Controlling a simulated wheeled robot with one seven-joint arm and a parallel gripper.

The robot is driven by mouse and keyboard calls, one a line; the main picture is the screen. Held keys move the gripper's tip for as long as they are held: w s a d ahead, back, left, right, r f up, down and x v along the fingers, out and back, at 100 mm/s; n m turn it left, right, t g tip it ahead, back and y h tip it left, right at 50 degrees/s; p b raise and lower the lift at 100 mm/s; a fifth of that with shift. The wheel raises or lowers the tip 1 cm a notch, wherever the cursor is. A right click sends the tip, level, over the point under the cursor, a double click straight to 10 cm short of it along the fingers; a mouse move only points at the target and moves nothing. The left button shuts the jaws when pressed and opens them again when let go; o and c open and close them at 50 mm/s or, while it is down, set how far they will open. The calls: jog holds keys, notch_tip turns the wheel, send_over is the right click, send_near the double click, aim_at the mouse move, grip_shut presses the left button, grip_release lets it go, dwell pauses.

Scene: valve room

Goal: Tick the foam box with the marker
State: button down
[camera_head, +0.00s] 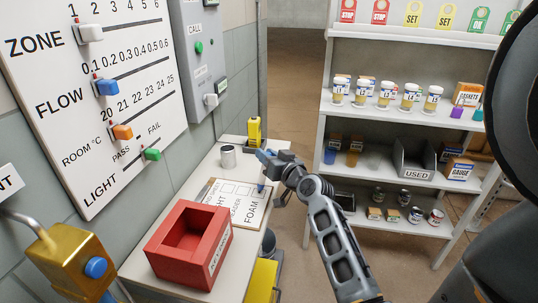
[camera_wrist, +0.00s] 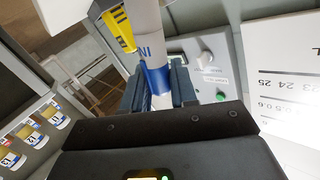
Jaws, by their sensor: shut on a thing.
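My gripper (camera_head: 272,160) is over the far right part of the bench, above the right edge of a paper sheet (camera_head: 232,208). The sheet has outlined boxes in a row and printed words, including FOAM. The foam box, near the word FOAM, is partly hidden. In the wrist view my gripper (camera_wrist: 157,88) is shut on the marker (camera_wrist: 150,45), a white cylinder with a blue band. A small blue piece (camera_head: 262,188) shows below my gripper at the sheet's right side. I cannot tell whether it touches the paper.
A red open box (camera_head: 190,242) stands in front of the sheet. A grey cup (camera_head: 228,156) and a yellow object (camera_head: 254,131) stand behind it. A control panel (camera_head: 90,85) hangs on the left wall. Stocked shelves (camera_head: 410,120) stand to the right.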

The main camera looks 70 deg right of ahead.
jog(key=shift+w+a, duration=0.2)
jog(key=shift+w+a+p, duration=0.25)
jog(key=shift+a+p, duration=0.05)
jog(key=shift+w+a+f, duration=0.1)
jog(key=shift+a, duration=0.05)
jog(key=shift+d, duration=0.25)
jog(key=shift+s+d+b, duration=0.25)
jog(key=shift+s+b, duration=0.1)
jog(key=shift+b, duration=0.15)
jog(key=shift+s+d, duration=0.1)
jog(key=shift+d, duration=0.1)
jog(key=shift+s+a, duration=0.25)
jog(key=shift+a, duration=0.25)
